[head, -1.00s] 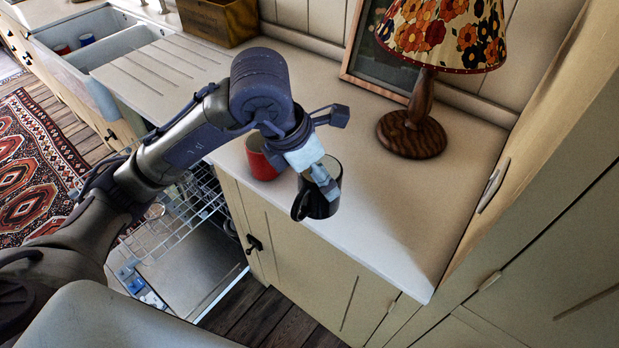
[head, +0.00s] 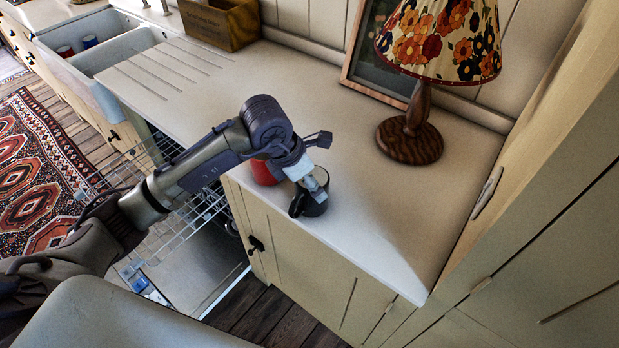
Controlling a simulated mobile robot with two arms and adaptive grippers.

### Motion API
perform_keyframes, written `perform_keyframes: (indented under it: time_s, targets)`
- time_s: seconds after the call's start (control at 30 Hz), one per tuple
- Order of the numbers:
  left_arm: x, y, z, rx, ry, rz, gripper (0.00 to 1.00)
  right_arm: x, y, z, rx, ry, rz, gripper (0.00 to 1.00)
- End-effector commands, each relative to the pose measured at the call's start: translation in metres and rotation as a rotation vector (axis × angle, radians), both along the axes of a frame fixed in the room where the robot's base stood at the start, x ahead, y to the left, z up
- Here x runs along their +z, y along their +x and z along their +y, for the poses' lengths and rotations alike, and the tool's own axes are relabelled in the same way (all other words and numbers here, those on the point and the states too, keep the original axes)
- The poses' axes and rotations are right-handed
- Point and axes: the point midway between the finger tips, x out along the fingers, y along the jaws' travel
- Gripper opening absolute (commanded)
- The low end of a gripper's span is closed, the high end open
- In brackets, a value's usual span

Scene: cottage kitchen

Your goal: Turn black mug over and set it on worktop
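The black mug (head: 315,207) is at the front part of the worktop (head: 375,225), upright with its handle toward the left. My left gripper (head: 318,188) reaches down over the mug's rim and appears shut on its wall; the fingertips are partly hidden. The mug's base is at or just above the worktop; I cannot tell if it touches. My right gripper is not in view.
A red mug (head: 264,171) stands just left of the black mug, partly behind my arm. A lamp (head: 410,140) and picture frame (head: 375,60) stand at the back. A dishwasher rack (head: 200,210) is pulled out below left. The worktop to the right is clear.

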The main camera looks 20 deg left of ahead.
Motion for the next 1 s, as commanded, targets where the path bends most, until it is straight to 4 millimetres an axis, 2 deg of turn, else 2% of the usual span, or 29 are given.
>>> perform_keyframes:
  time_s: [0.1, 0.13, 0.23, 0.67, 0.77, 1.0]
  targets:
    - [-0.002, 0.000, 0.000, 0.000, -0.001, -0.001, 0.30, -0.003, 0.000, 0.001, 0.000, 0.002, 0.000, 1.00]
    - [-0.002, 0.000, 0.000, 0.000, 0.000, 0.000, 0.82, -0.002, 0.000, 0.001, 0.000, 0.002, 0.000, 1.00]
    - [-0.001, 0.000, 0.000, 0.000, 0.000, 0.000, 0.98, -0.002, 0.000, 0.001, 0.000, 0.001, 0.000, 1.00]
    - [0.003, 0.000, 0.001, 0.000, 0.000, -0.001, 1.00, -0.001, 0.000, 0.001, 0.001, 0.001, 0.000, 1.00]
    - [0.015, -0.003, 0.004, -0.001, 0.000, -0.004, 1.00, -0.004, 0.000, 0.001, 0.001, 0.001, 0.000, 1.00]
    - [0.062, -0.018, 0.018, -0.001, 0.001, -0.008, 1.00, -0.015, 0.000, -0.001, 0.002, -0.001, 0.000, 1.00]
